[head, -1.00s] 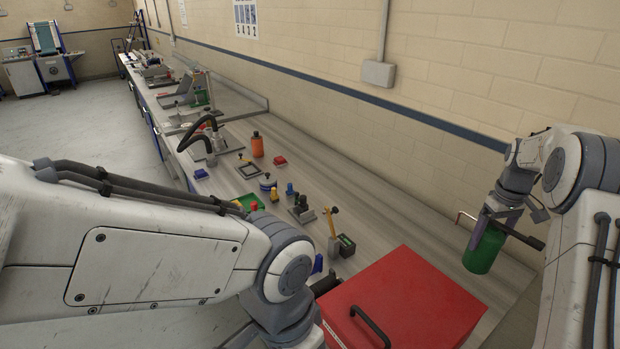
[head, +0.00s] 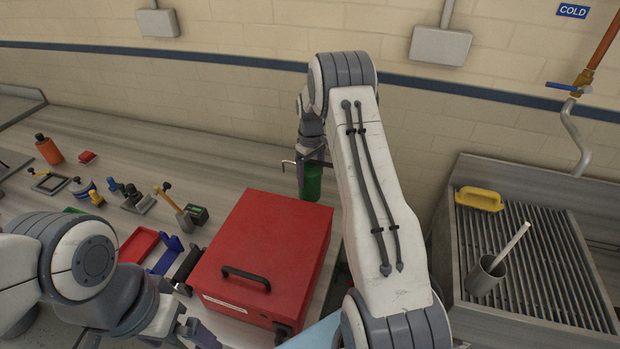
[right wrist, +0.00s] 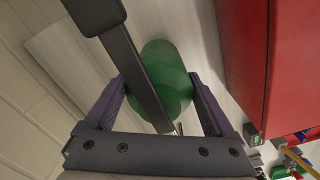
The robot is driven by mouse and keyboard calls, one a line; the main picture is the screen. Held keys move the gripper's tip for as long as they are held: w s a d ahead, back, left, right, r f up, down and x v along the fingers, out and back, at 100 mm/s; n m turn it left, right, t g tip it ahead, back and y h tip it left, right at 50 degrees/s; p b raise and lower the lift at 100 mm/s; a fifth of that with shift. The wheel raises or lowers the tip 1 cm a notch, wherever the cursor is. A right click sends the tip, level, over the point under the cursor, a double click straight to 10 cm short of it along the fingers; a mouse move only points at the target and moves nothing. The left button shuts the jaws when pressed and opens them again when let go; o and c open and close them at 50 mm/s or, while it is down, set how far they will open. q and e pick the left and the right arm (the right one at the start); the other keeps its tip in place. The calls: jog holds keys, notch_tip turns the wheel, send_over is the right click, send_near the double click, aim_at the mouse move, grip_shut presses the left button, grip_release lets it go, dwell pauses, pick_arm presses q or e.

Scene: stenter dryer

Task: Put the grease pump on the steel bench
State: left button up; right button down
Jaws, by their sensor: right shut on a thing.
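The grease pump is a green cylinder (head: 310,184) with a dark lever and a thin bent spout. It is behind the red box, over the right end of the steel bench (head: 232,172). My right gripper (head: 312,160) is shut on its upper part. In the right wrist view the green body (right wrist: 168,75) sits between the two fingers (right wrist: 160,108), with the dark lever crossing in front. The pump looks roughly upright; I cannot tell if its base touches the bench. My left gripper (head: 198,334) is only partly seen at the bottom edge; its jaws are not clear.
A large red box (head: 265,245) with a black handle stands close in front of the pump. Small tools and an orange bottle (head: 49,150) are on the bench to the left.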

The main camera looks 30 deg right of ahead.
notch_tip(320, 180, down, 2)
jog(key=shift+f+p, duration=0.1)
jog(key=shift+p, duration=0.3)
jog(key=shift+f, duration=0.3)
jog(key=shift+f, duration=0.15)
grip_release()
